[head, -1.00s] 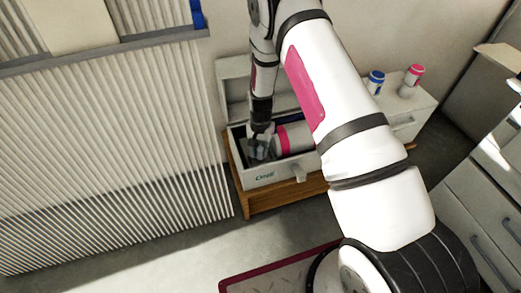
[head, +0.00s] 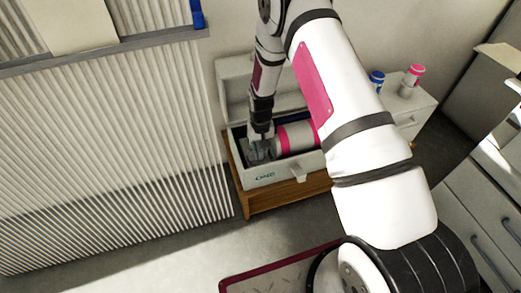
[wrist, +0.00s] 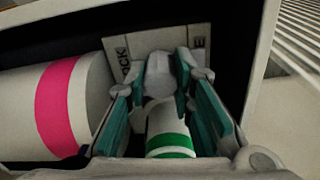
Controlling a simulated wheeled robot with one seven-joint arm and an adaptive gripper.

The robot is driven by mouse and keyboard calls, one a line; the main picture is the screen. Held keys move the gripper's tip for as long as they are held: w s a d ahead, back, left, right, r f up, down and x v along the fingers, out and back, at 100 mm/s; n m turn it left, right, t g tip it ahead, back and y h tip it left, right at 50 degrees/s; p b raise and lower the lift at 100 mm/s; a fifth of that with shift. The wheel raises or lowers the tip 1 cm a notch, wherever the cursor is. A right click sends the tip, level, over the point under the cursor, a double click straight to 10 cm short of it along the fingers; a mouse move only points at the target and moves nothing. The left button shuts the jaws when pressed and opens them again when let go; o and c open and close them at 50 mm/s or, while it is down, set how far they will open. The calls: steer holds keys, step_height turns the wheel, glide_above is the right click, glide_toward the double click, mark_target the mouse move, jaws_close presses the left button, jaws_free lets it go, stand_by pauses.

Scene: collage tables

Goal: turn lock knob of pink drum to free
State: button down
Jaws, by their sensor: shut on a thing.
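The pink drum (head: 298,137), a white cylinder with a pink band, lies in the open white box in the head view. In the wrist view its end and pink band (wrist: 60,105) fill the left side. My gripper (head: 259,150) is down in the box at the drum's left end. In the wrist view my gripper (wrist: 167,95) has its teal-padded fingers around a pale knob (wrist: 159,78). A white piece with a green band (wrist: 170,140) shows between the fingers. A label plate (wrist: 117,58) behind reads "LOCK" on the left; only an "E" shows on the right. The fingers hide part of the knob.
The white box (head: 270,180) stands on a wooden base (head: 262,203), with dark walls inside close around my gripper. A blue-topped (head: 377,78) and a pink-topped container (head: 415,75) stand on the white unit to the right. A ribbed panel (head: 110,150) is on the left.

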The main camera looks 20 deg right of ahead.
mark_target(260, 149)
stand_by(0.3)
steer(key=c, duration=1.4)
jaws_free()
steer(key=shift+o, duration=0.2)
step_height(260, 149, up, 12)
